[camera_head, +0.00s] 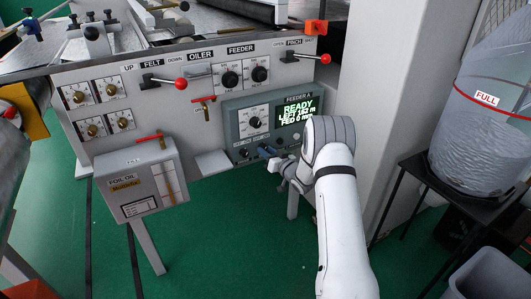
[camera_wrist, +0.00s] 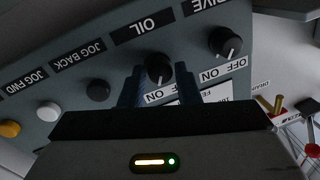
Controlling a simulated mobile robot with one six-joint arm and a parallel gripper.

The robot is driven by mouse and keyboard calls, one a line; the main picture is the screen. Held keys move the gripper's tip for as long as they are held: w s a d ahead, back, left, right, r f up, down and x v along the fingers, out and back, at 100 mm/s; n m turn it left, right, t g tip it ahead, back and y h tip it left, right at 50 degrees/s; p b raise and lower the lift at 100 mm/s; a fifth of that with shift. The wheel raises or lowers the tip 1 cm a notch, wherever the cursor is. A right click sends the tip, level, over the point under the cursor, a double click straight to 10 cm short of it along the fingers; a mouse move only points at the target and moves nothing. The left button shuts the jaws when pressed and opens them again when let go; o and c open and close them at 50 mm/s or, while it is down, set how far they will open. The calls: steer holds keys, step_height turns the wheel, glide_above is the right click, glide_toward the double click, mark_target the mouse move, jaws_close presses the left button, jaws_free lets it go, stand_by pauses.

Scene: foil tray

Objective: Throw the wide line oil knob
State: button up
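In the wrist view, the dark round oil knob (camera_wrist: 159,69) sits on the grey feeder panel beside its black OIL label (camera_wrist: 142,27), which appears upside down. My gripper (camera_wrist: 160,86) is open, with one dark blue finger on each side of the knob. I cannot tell whether the fingers touch it. The knob carries a pale mark, and its OFF/ON label is partly hidden by the fingers. In the head view, my gripper (camera_head: 272,161) is at the lower edge of the feeder panel (camera_head: 231,127); the oil knob is hard to make out there.
The feeder display (camera_head: 297,112) reads READY. A foil oil box (camera_head: 142,182) with a red handle stands left. A stand with a bag (camera_head: 490,110) is right.

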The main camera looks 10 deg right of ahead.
steer(key=c, duration=0.5)
steer(key=shift+a, duration=0.6)
steer(key=shift+c, duration=0.3)
steer(key=shift+d, duration=0.45)
steer(key=shift+f+n+b, duration=0.1)
steer(key=shift+n+b, duration=0.3)
steer(key=shift+b, duration=0.05)
steer(key=n+b, duration=0.5)
steer(key=n+g+h+b, duration=0.1)
steer(key=n+b, duration=0.4)
steer(key=b, duration=0.1)
steer(key=shift+r, duration=0.2)
steer(key=shift+n+h, duration=0.3)
